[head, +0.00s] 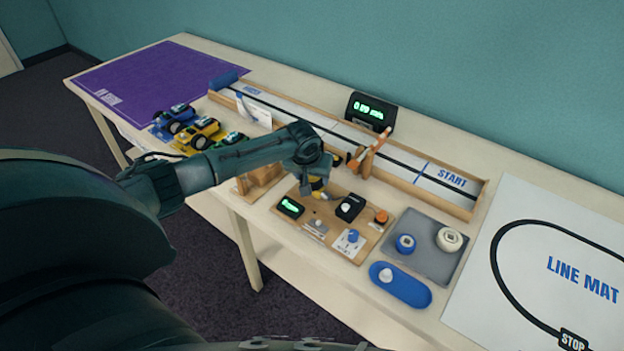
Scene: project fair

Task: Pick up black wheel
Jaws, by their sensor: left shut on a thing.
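My left gripper (319,187) is over the back left part of the wooden test board (377,243), pointing down. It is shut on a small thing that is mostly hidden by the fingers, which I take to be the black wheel. Its round outline cannot be made out. A small yellow part shows at the fingertips. Whether the held thing touches the board is unclear. My right gripper is not in view.
The board carries a green-lit display (290,207), a black box (350,207) and a blue knob (352,236). The track (400,175) and its wooden gate (369,155) stand close behind. A grey tray (440,262) and blue dish (412,292) are right; toy cars (197,132) left.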

